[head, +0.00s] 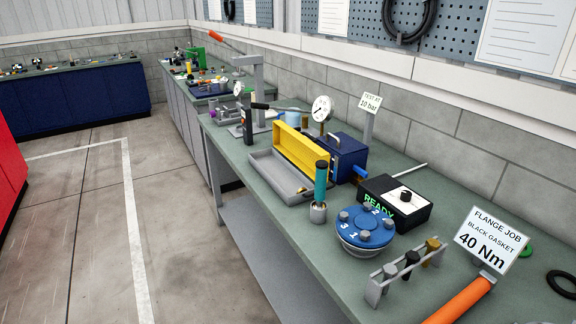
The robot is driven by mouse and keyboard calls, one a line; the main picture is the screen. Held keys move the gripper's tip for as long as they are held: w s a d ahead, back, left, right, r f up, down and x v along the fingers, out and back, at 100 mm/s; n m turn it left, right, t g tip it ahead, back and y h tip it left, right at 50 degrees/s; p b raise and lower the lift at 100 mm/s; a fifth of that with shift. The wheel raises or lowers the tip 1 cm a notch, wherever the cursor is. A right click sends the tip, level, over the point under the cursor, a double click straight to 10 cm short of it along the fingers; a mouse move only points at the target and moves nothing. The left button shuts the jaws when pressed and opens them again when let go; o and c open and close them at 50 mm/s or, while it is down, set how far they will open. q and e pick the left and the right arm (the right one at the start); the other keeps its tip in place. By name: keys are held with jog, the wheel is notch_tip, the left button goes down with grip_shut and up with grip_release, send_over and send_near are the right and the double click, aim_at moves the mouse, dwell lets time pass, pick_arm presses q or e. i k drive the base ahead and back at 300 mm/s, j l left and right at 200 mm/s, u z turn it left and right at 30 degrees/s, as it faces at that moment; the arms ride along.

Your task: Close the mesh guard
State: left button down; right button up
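A yellow guard-like panel (300,151) stands tilted up along the back edge of a shallow grey tray (273,168) on the workbench. It looks like the mesh guard in a raised, open position, but no mesh can be made out at this size. The tray is uncovered at the front, with a small brass-coloured piece near its near end. A blue box (350,155) with a handle stands right behind the panel. Neither of my grippers shows in the head view.
A teal-handled tool (321,180) stands in a holder near the tray. A blue numbered flange (366,225), a black READY box (395,203) and a socket rack (405,268) are nearer. A gauge (322,108) and press stand (250,85) are behind. The floor at left is clear.

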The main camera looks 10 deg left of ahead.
aim_at(286, 140)
jog(key=i+j+z, duration=0.1)
jog(key=z, duration=0.25)
jog(key=i+j+z, duration=0.1)
jog(key=j+z, duration=0.4)
jog(key=z, duration=0.15)
jog(key=i, duration=0.05)
